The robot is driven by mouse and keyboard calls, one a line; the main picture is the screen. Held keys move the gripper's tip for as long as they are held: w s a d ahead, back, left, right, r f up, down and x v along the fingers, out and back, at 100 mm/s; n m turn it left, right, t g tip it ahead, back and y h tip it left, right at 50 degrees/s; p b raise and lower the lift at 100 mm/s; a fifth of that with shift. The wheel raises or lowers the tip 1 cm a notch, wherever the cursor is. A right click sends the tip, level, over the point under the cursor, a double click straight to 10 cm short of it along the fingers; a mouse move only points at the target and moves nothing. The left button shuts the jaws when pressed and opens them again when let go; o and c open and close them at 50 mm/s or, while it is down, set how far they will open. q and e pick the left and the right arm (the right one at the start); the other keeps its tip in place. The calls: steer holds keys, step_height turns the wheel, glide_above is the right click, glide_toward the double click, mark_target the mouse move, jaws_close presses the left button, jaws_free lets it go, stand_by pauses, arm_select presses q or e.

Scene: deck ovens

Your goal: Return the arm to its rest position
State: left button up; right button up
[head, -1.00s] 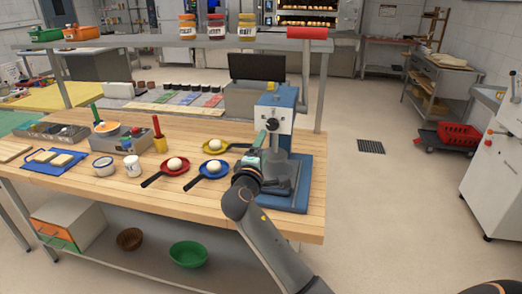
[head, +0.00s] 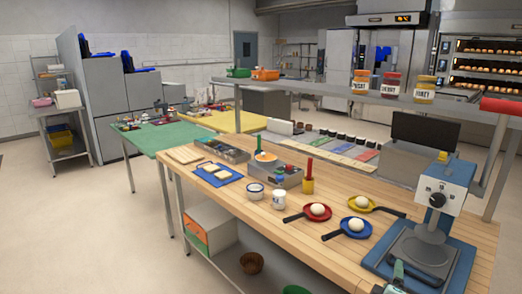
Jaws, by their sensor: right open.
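My right gripper (head: 398,272) shows only in part at the bottom right edge of the head view. It is open, in front of the blue press (head: 447,188) and close to the press's base. I see nothing held in it. Most of my right arm is cut off by the frame's lower edge. My left gripper is not in view.
On the wooden table (head: 290,225) stand red (head: 290,217), blue (head: 334,235) and yellow (head: 385,209) pans, each with a dough ball. A shelf (head: 330,90) with several jars spans the table's back. Open floor (head: 130,220) lies at the left.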

steer(key=s+a+f+y, duration=0.2)
steer(key=s+a+f, duration=0.1)
steer(key=f, duration=0.3)
steer(key=s+a+f+y, duration=0.2)
steer(key=s+a+f, duration=0.1)
steer(key=s+f, duration=0.15)
steer(key=s+a+f+m+g+y, duration=0.1)
steer(key=s+a+f+m+y, duration=0.2)
steer(key=s, duration=0.7)
steer(key=s+a+f+m+g+y, duration=0.2)
steer(key=s+a+f+m+y, duration=0.1)
steer(key=s+a+f, duration=0.4)
steer(key=s+f+m, duration=0.1)
steer(key=s, duration=0.2)
steer(key=shift+a+f+y, duration=0.3)
steer(key=shift+s, duration=0.1)
